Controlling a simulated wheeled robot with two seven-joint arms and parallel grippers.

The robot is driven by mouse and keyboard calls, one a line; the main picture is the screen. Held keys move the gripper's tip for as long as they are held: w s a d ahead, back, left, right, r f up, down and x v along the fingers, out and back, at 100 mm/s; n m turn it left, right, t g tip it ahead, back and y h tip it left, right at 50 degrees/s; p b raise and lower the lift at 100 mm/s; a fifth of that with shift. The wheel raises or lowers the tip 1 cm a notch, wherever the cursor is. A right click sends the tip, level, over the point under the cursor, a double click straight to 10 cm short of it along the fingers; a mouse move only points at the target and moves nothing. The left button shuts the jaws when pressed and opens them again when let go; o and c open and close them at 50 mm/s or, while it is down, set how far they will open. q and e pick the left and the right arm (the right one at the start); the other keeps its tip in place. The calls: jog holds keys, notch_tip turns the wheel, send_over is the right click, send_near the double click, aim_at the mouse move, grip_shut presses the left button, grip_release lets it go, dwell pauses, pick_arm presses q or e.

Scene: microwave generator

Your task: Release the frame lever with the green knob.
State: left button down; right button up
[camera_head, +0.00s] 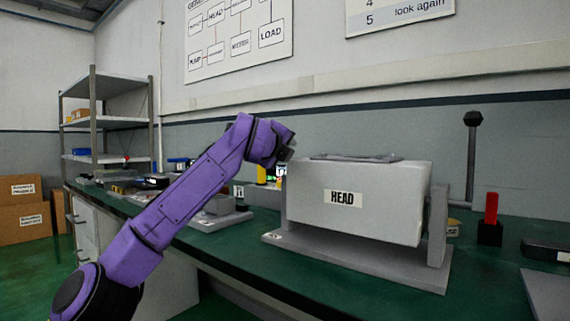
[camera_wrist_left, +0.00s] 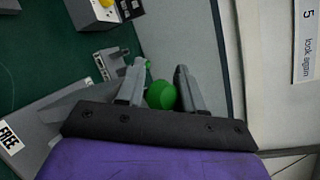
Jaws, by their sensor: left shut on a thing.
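My left gripper (camera_head: 288,154) is at the upper left corner of the big grey box labelled HEAD (camera_head: 375,208), its fingers largely hidden there by the wrist and the box. In the left wrist view the two grey fingers of the left gripper (camera_wrist_left: 160,88) stand on either side of a round green knob (camera_wrist_left: 161,95), shut on it. The lever below the knob is mostly hidden by the gripper. A grey part with a FREE label (camera_wrist_left: 10,138) shows at the lower left of the wrist view. The right gripper is not in view.
The HEAD box sits on a grey base plate (camera_head: 340,268) on the green bench. A tall lever with a black knob (camera_head: 473,119) and a red handle on a black block (camera_head: 490,232) stand to its right. A grey shelf (camera_head: 105,122) is at the far left.

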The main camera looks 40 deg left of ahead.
pick_arm(q)
jog(key=shift+d, duration=0.1)
dwell(0.4)
jog(key=c, duration=0.8)
grip_release()
jog(key=shift+d, duration=0.15)
jog(key=shift+s, duration=0.2)
jog(key=v, duration=1)
jog(key=shift+b, duration=0.4)
